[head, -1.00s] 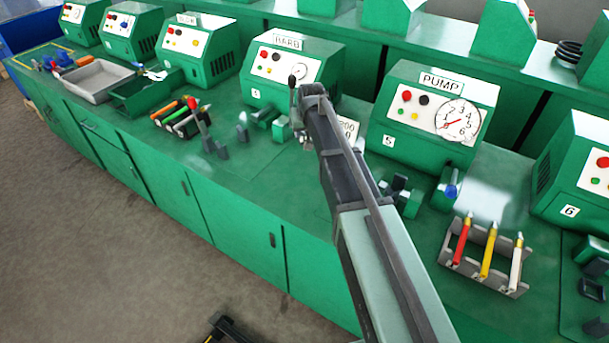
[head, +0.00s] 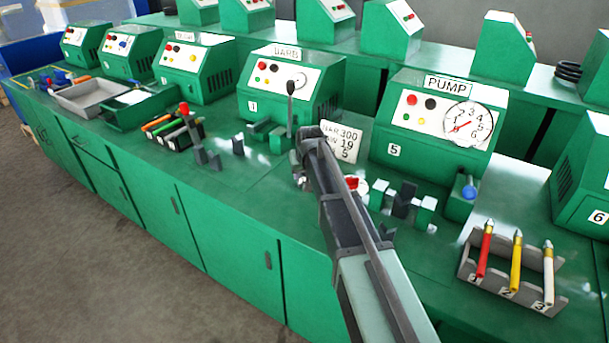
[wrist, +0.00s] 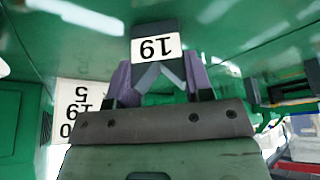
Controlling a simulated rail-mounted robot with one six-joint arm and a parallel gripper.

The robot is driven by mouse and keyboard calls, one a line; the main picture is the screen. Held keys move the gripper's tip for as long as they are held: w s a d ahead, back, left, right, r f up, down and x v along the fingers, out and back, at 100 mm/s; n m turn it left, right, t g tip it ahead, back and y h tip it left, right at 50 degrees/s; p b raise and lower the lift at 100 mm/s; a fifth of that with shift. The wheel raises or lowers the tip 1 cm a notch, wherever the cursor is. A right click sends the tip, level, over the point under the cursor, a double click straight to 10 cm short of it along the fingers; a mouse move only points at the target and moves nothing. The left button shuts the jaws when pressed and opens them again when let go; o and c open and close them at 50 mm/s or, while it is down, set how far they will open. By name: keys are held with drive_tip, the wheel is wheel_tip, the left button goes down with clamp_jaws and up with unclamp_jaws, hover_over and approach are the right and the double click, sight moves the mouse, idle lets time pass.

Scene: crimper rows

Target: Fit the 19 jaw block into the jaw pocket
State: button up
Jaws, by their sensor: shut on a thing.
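The 19 jaw block (wrist: 150,27) is a dark block with a white label reading 19, upside down in the wrist view. My gripper (wrist: 158,78) is shut on it, with its grey-purple fingers on either side. The card also shows in the wrist view (wrist: 78,102). I cannot make out the jaw pocket clearly; green and dark blocks (head: 262,132) stand in front of machine 1.
The pump machine (head: 435,125), marked 5, stands right of my arm. Several green and dark blocks (head: 403,200) stand before it. A rack (head: 510,280) holds red, yellow and white pens. A lever (head: 290,105) rises by machine 1.

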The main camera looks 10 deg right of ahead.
drive_tip(key=shift+f, duration=0.2)
drive_tip(key=o, duration=1.2)
drive_tip(key=shift+r, duration=0.1)
drive_tip(key=p+v, duration=1.2)
drive_tip(key=v, duration=0.1)
drive_tip(key=s+a+f+g, duration=0.2)
drive_tip(key=s+g, duration=0.2)
drive_tip(key=s, duration=2.3)
drive_tip(key=shift+b, duration=0.4)
drive_tip(key=shift+o, duration=0.5)
drive_tip(key=shift+s+a, duration=0.15)
drive_tip(key=shift+o, duration=0.3)
